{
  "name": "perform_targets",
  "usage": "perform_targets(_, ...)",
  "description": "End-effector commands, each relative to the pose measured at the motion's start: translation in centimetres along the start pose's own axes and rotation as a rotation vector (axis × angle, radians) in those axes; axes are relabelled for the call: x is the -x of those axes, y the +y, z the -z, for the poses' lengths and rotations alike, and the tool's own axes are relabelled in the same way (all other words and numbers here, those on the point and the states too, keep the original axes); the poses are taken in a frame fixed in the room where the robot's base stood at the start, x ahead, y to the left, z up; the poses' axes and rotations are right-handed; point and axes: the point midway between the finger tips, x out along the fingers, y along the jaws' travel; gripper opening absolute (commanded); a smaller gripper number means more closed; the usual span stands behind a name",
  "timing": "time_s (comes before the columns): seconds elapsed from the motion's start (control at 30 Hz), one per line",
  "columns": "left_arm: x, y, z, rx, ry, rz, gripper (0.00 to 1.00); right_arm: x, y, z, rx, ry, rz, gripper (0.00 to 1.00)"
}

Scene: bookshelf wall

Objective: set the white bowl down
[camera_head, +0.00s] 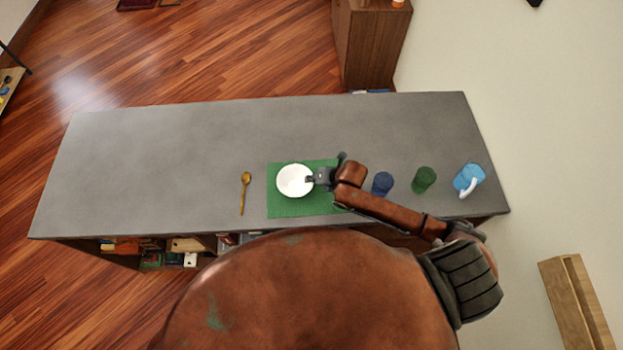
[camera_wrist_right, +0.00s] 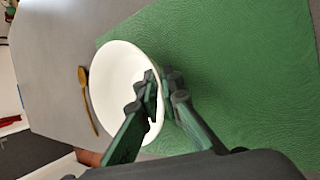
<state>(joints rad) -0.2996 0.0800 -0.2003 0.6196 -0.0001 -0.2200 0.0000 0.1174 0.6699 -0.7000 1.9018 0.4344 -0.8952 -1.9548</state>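The white bowl (camera_head: 292,180) is over the left part of the green mat (camera_head: 300,208) in the head view, with its opening up. My right gripper (camera_head: 311,180) is at the bowl's right rim. In the right wrist view the fingers (camera_wrist_right: 160,92) straddle the rim of the bowl (camera_wrist_right: 112,75), one inside and one outside, closed on the wall. The green mat (camera_wrist_right: 230,70) fills the right of that view. I cannot tell whether the bowl's base touches the mat. My left gripper is not in view.
A wooden spoon (camera_head: 245,192) lies left of the mat on the grey counter (camera_head: 150,160). A blue cup (camera_head: 382,184), a green cup (camera_head: 424,179) and a light blue pitcher (camera_head: 468,180) stand to the right. The counter's left and back are clear.

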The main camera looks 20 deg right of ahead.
Motion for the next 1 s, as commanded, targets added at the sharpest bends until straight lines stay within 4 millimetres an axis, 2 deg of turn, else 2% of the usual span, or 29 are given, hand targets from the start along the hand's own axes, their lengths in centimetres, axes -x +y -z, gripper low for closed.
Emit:
perform_targets(0.2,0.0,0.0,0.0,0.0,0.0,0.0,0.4,0.0,0.0,0.0,-0.001,0.0,0.0,0.22)
perform_targets(0.57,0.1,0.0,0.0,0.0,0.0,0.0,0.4,0.6,0.1,-0.2,0.001,-0.001,0.0,0.22)
perform_targets(0.67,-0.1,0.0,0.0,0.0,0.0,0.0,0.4,1.8,0.0,-0.2,0.002,-0.002,0.002,0.22)
perform_targets(1.0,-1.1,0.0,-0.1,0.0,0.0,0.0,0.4,8.8,0.0,-0.1,0.003,-0.001,0.001,0.22)
